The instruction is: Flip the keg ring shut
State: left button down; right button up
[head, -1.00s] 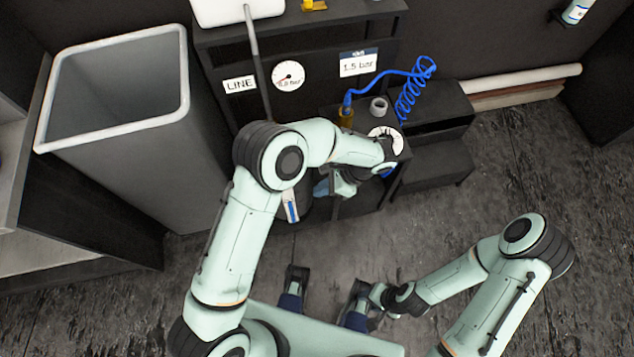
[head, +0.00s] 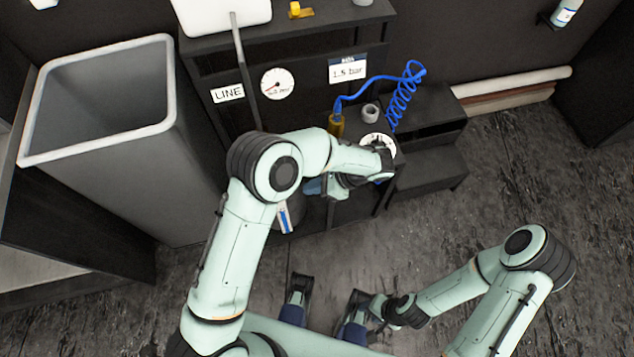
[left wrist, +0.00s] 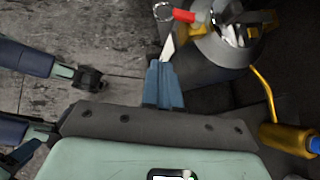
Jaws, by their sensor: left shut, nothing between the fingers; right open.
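In the head view my left gripper (head: 312,187) hangs beside the dark stand, partly hidden by its own wrist. In the left wrist view its blue fingers (left wrist: 164,82) are shut with nothing between them. A grey round keg-like body (left wrist: 232,48) stands just beyond the fingertips at the upper right, with yellow parts and a red-tipped piece (left wrist: 184,16) on top. A small metal ring (left wrist: 163,10) shows left of the red tip; I cannot tell whether it is the keg ring or how it is seated. My right gripper (head: 378,307) is low and away from the stand, open.
A pressure gauge (head: 278,83) is behind. A large grey bin (head: 110,140) is left of my left arm. Floor on the right is clear.

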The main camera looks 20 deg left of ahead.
pick_arm(q)
jog(key=s+a+f, duration=0.1)
jog(key=a+f, duration=0.2)
jog(key=a, duration=0.4)
jog(key=shift+s+a+f, duration=0.25)
jog(key=shift+a+f, duration=0.05)
